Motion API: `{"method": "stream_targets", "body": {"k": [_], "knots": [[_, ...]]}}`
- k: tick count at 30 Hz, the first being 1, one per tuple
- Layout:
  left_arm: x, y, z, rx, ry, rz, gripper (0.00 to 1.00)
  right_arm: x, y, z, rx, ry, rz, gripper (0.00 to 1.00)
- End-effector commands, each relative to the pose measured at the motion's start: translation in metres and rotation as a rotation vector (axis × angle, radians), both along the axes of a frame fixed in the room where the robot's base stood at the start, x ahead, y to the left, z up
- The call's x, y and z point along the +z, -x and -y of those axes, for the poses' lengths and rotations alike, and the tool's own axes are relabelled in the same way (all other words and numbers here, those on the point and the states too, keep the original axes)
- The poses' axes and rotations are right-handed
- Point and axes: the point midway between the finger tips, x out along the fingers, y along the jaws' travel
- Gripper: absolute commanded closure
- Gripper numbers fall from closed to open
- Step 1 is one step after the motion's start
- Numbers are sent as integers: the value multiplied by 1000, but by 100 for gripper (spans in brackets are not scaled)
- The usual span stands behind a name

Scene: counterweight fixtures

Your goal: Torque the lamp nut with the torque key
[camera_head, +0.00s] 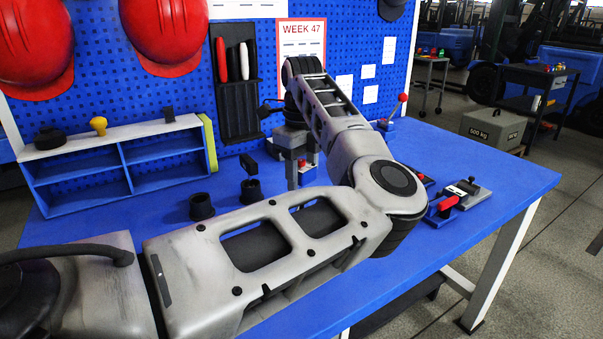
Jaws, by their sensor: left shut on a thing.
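My left arm crosses the picture from the lower left, bends at a large elbow, and reaches back over the blue bench. My left gripper (297,160) points down near the back middle of the bench. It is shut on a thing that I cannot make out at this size. A little red shows beside its fingers. I cannot pick out the torque key or the lamp nut for certain; my arm hides part of the bench. My right gripper is not in view.
A blue fixture with a red handle (448,203) sits on the bench (490,165) at the right. A red-knobbed lever (402,98) stands behind. A blue shelf (115,165) is at the back left. The right rear bench is clear.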

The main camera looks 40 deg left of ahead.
Motion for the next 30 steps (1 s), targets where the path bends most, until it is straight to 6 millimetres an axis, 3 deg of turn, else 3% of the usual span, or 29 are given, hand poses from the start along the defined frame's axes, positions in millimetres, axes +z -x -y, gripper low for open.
{"method": "stream_targets", "body": {"k": [30], "knots": [[-8,0,1,0,0,1,95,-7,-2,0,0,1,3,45]]}}
